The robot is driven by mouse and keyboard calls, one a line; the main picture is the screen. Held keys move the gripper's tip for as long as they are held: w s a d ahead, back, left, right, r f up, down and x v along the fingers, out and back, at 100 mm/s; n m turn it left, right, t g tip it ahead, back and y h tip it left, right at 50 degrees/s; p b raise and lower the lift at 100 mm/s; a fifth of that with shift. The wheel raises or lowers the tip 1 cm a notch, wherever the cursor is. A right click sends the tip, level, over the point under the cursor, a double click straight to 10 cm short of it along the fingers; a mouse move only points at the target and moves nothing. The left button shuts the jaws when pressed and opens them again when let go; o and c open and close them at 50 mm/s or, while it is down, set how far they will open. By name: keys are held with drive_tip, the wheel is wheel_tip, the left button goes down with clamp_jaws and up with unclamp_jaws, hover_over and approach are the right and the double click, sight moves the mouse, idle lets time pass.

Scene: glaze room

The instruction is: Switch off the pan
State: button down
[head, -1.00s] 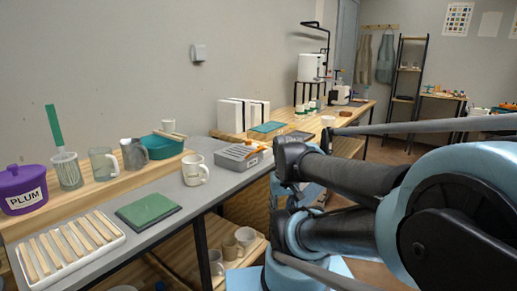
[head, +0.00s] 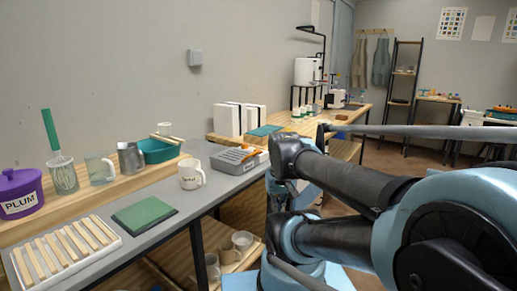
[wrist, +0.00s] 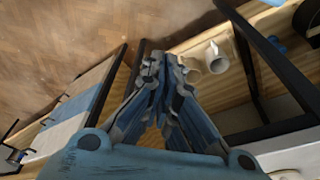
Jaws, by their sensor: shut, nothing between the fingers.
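No pan is clear in view. An orange-rimmed round vessel (head: 504,112) on a far table at the right edge of the head view may be it, but it is small and cut by the frame. No switch or knob on it can be made out. My gripper (wrist: 160,62) shows in the wrist view, pointing down over the floor and shelf edge. Its fingers are together with nothing between them. It is far from the orange-rimmed vessel. My arm hides part of the head view, and I cannot pick out the gripper there.
A long grey counter (head: 190,208) along the left wall holds a white mug (head: 191,175), a green pad (head: 144,214), a grey tool tray (head: 236,159) and a purple pot (head: 18,193). Mugs (head: 243,241) stand on its lower shelf. Open floor (head: 388,160) lies beyond my arm.

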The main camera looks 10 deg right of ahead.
drive_tip(key=w+r+m, duration=0.3)
drive_tip(key=w+r, duration=0.5)
drive_tip(key=w, duration=0.4)
drive_tip(key=w+d+r+m, duration=0.1)
drive_tip(key=w+r+m, duration=0.2)
drive_tip(key=w+r, duration=0.5)
drive_tip(key=w+r+m+g+y, duration=0.1)
drive_tip(key=w+r+m, duration=0.2)
drive_tip(key=w+r, duration=0.5)
drive_tip(key=w, duration=0.8)
drive_tip(key=shift+d+r, duration=0.15)
drive_tip(key=shift+d, duration=0.2)
drive_tip(key=f, duration=0.4)
drive_tip(key=w+a+f, duration=0.1)
drive_tip(key=f, duration=0.9)
drive_tip(key=shift+w+a, duration=0.15)
drive_tip(key=shift+w, duration=0.1)
